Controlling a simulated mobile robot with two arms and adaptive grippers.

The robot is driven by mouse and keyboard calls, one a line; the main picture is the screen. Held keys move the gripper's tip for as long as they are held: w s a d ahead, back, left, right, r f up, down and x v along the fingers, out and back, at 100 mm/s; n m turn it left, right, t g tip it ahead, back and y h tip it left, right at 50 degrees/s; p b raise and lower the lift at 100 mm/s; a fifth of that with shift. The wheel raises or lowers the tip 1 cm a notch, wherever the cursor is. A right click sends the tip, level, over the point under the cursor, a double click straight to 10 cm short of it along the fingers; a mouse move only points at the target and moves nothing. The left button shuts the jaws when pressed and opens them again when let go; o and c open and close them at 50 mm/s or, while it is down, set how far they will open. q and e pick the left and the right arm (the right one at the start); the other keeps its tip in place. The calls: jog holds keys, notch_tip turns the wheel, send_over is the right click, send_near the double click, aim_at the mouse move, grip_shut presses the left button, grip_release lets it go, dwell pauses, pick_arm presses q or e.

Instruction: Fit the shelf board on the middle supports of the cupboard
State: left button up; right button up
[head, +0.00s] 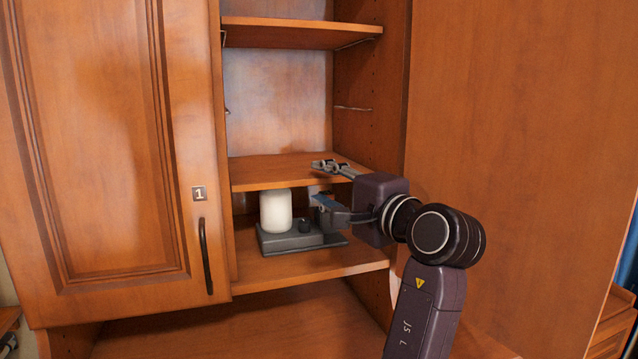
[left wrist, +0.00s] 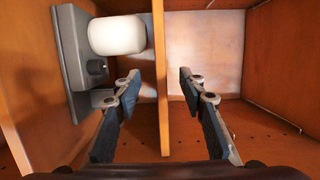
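The shelf board (head: 272,171) lies roughly level, low in the open cupboard, above the bottom compartment. In the left wrist view the board (left wrist: 159,60) shows edge-on as an upright strip. My left gripper (head: 320,182) is at the board's front edge, towards its right end, one finger above and one below. In the left wrist view its fingers (left wrist: 158,86) stand apart, with gaps on both sides of the board. A thin wire middle support (head: 353,108) shows on the right wall, above the board; only a bit of the left one shows. My right gripper is out of view.
Another shelf (head: 290,34) sits above the middle supports. Below the board, a white cylinder (head: 276,210) stands on a grey device (head: 290,240) on the cupboard floor, close to my lower finger. Door 1 (head: 100,150) covers the left; a large wooden panel (head: 520,130) stands right.

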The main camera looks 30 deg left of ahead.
aim_at(299, 170)
pick_arm(q)
jog(key=shift+w+a+r, duration=0.1)
jog(key=shift+a, duration=0.15)
jog(key=shift+w+a, duration=0.15)
jog(key=shift+a, duration=0.2)
jog(key=x, duration=0.4)
jog(key=shift+w+a+r, duration=0.1)
jog(key=shift+w+a, duration=0.05)
jog(key=shift+a, duration=0.2)
jog(key=shift+w+a+p, duration=0.15)
jog(key=shift+a+p, duration=0.2)
jog(key=shift+p+x, duration=0.35)
jog(key=shift+x, duration=0.6)
jog(key=shift+w+a, duration=0.1)
jog(key=shift+a, duration=0.1)
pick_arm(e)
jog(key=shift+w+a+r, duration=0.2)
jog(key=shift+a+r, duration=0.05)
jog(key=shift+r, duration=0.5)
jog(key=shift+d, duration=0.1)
pick_arm(q)
jog(key=shift+c, duration=0.6)
